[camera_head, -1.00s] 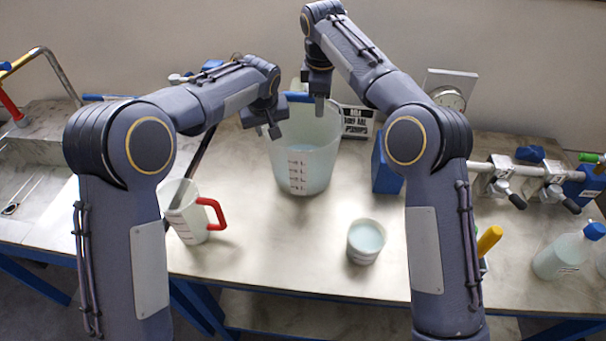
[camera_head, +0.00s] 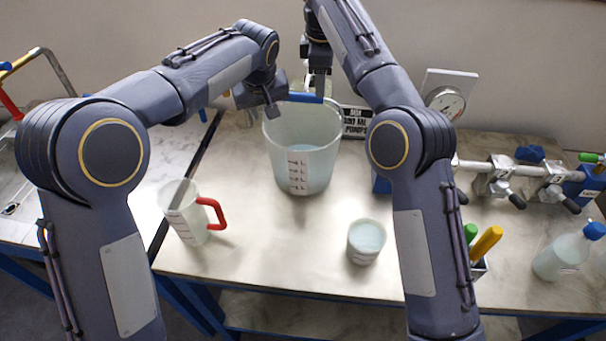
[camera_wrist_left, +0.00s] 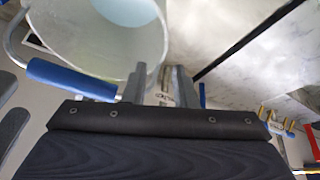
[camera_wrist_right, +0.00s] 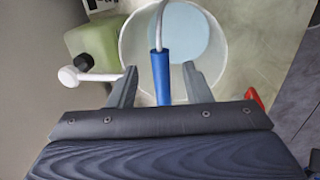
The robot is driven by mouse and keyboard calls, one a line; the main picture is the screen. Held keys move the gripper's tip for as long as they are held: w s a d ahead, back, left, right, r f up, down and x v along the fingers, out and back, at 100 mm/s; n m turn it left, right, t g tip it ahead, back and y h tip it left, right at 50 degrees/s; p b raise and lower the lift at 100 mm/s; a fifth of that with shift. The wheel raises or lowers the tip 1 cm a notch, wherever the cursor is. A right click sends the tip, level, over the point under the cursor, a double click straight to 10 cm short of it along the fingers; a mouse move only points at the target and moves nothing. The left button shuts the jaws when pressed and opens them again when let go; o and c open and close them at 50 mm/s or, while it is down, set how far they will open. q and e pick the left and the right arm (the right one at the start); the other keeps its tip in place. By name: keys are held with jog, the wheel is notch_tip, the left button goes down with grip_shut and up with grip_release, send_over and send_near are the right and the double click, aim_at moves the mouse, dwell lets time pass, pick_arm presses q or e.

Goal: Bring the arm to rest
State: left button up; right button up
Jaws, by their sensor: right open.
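My left gripper (camera_head: 258,103) is above the left rim of a large translucent bucket (camera_head: 318,170). Its fingers are apart with nothing held between them, and they also show in the left wrist view (camera_wrist_left: 160,82). My right gripper (camera_head: 319,90) is at the back of the bucket, near the blue grip (camera_head: 300,97) of its wire handle. In the right wrist view the open fingers (camera_wrist_right: 160,80) stand either side of the blue grip (camera_wrist_right: 160,78). I cannot tell whether they touch it. The bucket stands upright on the bench and holds pale liquid.
A white jug with a red handle (camera_head: 212,213) stands front left, and a small cup of liquid (camera_head: 366,240) front centre. At right are a clamped pipe (camera_head: 475,167), pens and a bottle (camera_head: 562,256). A gauge (camera_head: 446,101) and a sign (camera_head: 356,121) stand behind.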

jog(key=shift+s+r, duration=0.1)
jog(key=shift+r, duration=0.4)
